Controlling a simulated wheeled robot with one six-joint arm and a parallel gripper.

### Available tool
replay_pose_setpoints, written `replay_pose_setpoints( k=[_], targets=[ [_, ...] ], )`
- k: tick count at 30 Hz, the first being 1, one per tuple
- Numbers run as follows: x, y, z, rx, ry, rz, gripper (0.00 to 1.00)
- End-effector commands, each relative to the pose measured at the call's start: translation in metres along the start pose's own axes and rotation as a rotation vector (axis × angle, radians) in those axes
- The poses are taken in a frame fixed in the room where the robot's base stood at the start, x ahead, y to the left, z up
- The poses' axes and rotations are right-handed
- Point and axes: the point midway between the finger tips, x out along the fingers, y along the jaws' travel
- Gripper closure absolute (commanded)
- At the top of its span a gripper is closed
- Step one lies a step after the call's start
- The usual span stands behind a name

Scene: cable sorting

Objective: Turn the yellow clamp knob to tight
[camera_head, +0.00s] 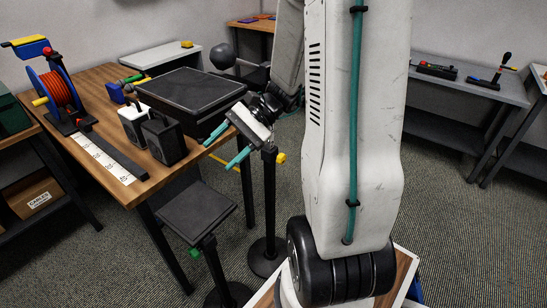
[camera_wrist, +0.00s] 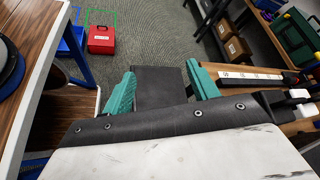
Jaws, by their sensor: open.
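A yellow part (camera_head: 280,158), likely the clamp knob, shows beside a black upright post (camera_head: 270,200) in the head view. More yellow shows left of the post, and a dark section hides part of it. I cannot tell its turn position. My gripper (camera_head: 228,146) is open and empty, with two teal fingers apart, above and left of this yellow part. In the wrist view my gripper (camera_wrist: 163,85) is open over a dark flat plate (camera_wrist: 160,92), and I see no yellow knob there.
A wooden table (camera_head: 105,80) holds a cable reel (camera_head: 55,84), black boxes (camera_head: 165,138) and a marked strip (camera_head: 103,157). A dark plate on a stand (camera_head: 196,210) with a green knob (camera_head: 195,253) stands in front. A red case (camera_wrist: 101,40) lies on the floor.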

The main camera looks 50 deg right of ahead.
Motion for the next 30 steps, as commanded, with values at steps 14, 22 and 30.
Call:
replay_pose_setpoints(
  k=[14, 22, 30],
  targets=[
    [-0.115, 0.074, -0.220, 0.584, -0.068, -0.973, 0.41],
    [-0.145, 0.143, -0.283, 0.740, -0.043, -1.293, 0.41],
    [-0.144, 0.140, -0.300, 0.764, -0.034, -1.345, 0.41]
  ],
)
